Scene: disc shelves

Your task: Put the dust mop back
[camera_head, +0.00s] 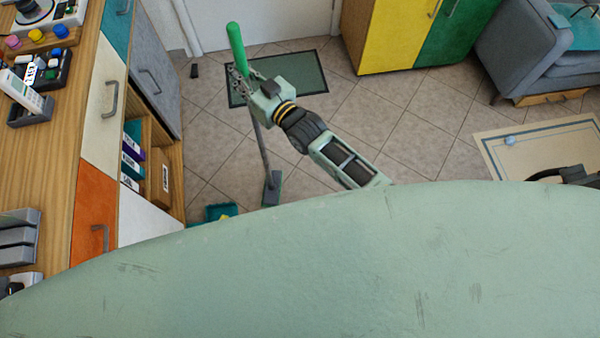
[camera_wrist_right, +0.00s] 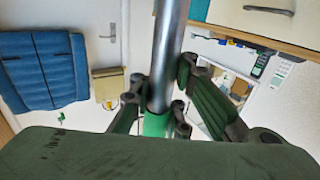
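The dust mop has a green grip (camera_head: 236,45) at the top, a thin grey pole (camera_head: 262,150) and a flat grey-green head (camera_head: 272,188) low by the floor. It stands nearly upright, slightly tilted; I cannot tell whether its head touches the floor. My right gripper (camera_head: 241,80) is closed around the mop near the lower end of the green grip. In the right wrist view the metal pole (camera_wrist_right: 168,45) and a bit of green grip (camera_wrist_right: 155,125) show between the fingers (camera_wrist_right: 158,108). My left gripper is not in view.
A wooden counter (camera_head: 60,140) with coloured fronts and open shelves runs along the left. A teal object (camera_head: 220,211) lies low beside it. A dark mat (camera_head: 305,75) lies before the door. A yellow and green cabinet (camera_head: 385,40) and grey armchair (camera_head: 530,55) stand behind. Tiled floor is free right of the mop.

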